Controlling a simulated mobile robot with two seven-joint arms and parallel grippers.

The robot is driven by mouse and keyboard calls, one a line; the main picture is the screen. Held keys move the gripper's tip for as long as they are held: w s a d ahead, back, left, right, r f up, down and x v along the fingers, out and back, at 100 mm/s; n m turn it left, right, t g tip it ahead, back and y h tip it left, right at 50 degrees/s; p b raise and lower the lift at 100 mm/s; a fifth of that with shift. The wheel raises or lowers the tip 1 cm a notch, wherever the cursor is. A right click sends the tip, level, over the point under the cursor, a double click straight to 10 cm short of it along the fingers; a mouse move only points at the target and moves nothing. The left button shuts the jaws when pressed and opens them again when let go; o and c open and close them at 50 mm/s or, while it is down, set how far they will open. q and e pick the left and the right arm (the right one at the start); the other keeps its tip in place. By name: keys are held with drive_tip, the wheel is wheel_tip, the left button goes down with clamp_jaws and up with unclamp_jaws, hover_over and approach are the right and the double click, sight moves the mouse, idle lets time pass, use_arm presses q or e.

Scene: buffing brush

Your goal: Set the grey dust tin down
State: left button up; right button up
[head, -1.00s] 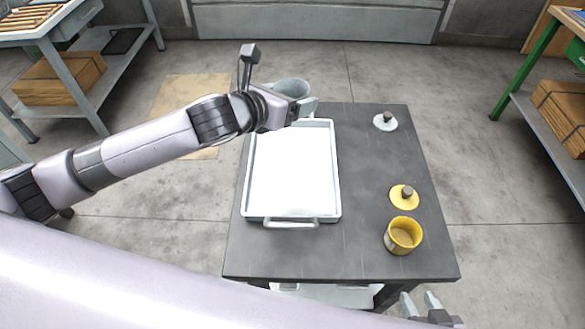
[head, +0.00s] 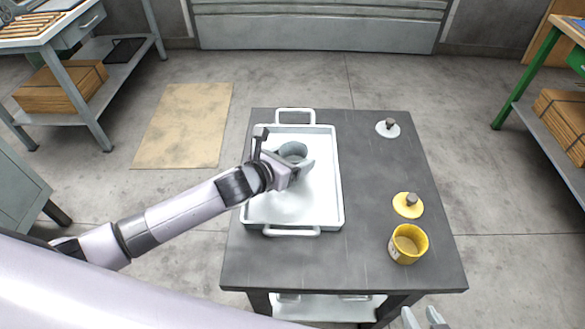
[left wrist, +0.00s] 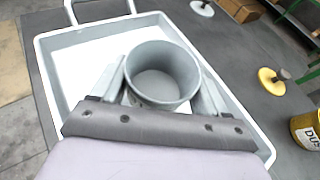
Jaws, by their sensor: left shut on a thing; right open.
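The grey dust tin (head: 293,150) is an open, empty cup over the white tray (head: 332,205) in the head view. My left gripper (head: 300,167) is shut on it. In the left wrist view the tin (left wrist: 163,75) sits upright between the two fingers, with the tray floor behind it. I cannot tell whether its base touches the tray. My right gripper (head: 424,318) is open and empty at the bottom edge of the head view, in front of the table.
On the dark table (head: 365,250), right of the tray, stand a yellow tin (head: 407,244), a yellow lid (head: 408,205) with a knob and a grey-white lid (head: 388,128). The tray has handles at its far and near ends and is otherwise clear.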

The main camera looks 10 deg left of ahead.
use_arm(q)
drive_tip(key=shift+f, duration=1.65)
drive_tip(key=shift+f+b, duration=0.15)
drive_tip(key=shift+b, duration=0.2)
drive_tip(key=o, duration=1.1)
drive_tip(key=shift+s+a+r, duration=0.25)
drive_tip(key=shift+s+r, duration=0.1)
drive_tip(key=shift+s, duration=0.1)
drive_tip(key=p+v, duration=0.1)
drive_tip(key=v, duration=1)
drive_tip(key=shift+r, duration=0.1)
